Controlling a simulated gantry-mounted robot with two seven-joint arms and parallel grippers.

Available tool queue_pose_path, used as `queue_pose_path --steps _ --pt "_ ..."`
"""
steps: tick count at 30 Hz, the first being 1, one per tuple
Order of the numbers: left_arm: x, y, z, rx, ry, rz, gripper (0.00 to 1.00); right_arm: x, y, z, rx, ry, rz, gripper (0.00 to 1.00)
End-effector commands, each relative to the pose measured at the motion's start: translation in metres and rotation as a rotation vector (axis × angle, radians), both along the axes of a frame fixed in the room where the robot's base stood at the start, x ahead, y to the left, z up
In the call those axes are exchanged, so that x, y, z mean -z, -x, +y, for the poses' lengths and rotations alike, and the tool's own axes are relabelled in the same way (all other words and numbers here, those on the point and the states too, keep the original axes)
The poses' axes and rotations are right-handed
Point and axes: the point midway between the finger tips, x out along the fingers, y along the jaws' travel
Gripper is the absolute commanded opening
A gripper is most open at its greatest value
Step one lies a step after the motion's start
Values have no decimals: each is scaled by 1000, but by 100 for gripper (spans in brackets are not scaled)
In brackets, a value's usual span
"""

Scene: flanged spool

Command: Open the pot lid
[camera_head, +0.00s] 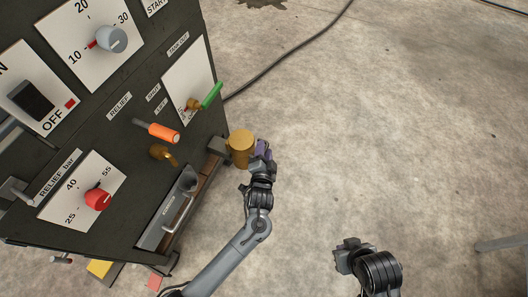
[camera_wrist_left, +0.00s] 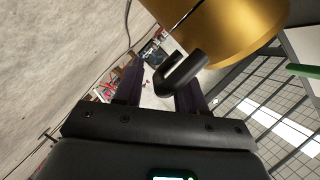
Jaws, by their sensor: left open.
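The pot is a brass-coloured cylinder (camera_head: 240,151) at the right side of the dark machine. In the left wrist view its golden body (camera_wrist_left: 228,28) fills the top, with a dark bent handle (camera_wrist_left: 184,70) sticking out. A thin dark seam runs across the gold near the handle. My left gripper (camera_head: 264,150) is close to the pot's right side. In the left wrist view its open fingers (camera_wrist_left: 160,84) point towards the handle, which overlaps the right finger's tip; I cannot tell whether they touch. My right gripper (camera_head: 345,256) is low and apart from the pot; its jaw opening is unclear.
The dark machine panel (camera_head: 105,145) carries a green-handled lever (camera_head: 211,96), an orange handle (camera_head: 163,132), a red knob (camera_head: 97,199) and a grey knob (camera_head: 111,39). A black cable (camera_head: 290,53) lies on the concrete floor. The floor to the right is mostly clear.

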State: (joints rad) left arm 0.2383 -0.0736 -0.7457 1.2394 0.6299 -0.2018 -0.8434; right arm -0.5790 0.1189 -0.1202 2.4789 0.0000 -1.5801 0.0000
Motion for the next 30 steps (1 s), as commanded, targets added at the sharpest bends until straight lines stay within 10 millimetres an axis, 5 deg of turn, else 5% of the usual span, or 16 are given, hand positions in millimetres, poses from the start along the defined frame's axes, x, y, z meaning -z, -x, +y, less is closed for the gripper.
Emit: queue_pose_path --steps 5,13,23,30 --pt "0 0 0 0 0 0 39 -1 0 0 0 0 0 0" --pt "0 0 0 0 0 0 0 -1 0 0 0 0 0 0" --pt "-1 0 0 0 2 2 0 -2 0 0 0 0 0 0" --pt "-14 0 2 -2 53 26 0 -22 0 0 0 0 0 0"
